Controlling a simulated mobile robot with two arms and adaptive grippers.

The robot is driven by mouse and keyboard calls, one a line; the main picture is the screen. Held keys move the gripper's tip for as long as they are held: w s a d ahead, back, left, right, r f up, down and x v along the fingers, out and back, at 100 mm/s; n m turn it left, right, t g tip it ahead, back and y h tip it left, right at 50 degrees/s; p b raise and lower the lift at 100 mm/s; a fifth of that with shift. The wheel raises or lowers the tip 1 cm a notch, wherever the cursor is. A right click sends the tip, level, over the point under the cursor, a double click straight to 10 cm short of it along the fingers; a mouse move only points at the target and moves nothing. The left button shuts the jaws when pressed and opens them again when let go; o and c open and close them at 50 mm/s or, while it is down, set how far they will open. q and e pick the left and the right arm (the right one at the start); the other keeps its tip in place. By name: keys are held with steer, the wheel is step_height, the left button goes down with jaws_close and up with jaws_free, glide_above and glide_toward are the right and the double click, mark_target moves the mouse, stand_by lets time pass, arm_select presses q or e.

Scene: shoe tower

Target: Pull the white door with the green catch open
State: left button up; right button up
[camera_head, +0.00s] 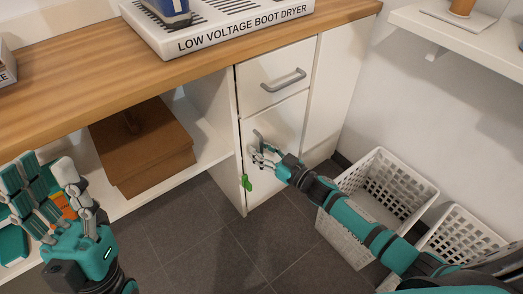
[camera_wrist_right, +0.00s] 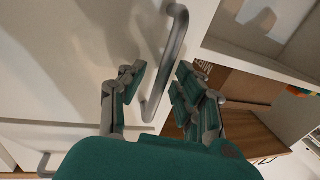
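The white door (camera_head: 286,122) is the lower front of the cabinet, below a drawer, and it looks closed. The green catch (camera_head: 246,183) sits at its lower left edge. The door's grey upright handle (camera_head: 257,138) is partly hidden by my right gripper (camera_head: 264,157). My left gripper (camera_head: 48,195) is open and empty at the far left, away from the door.
A drawer with a grey handle (camera_head: 284,80) is above the door. The boot dryer (camera_head: 235,33) stands on the wooden counter (camera_head: 75,71). A brown box (camera_head: 145,150) sits on the open shelf. White baskets (camera_head: 382,178) stand right of the cabinet. The dark floor (camera_head: 205,235) before it is clear.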

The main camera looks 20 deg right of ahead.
jaws_close()
steer(key=shift+s, duration=0.1)
stand_by(0.3)
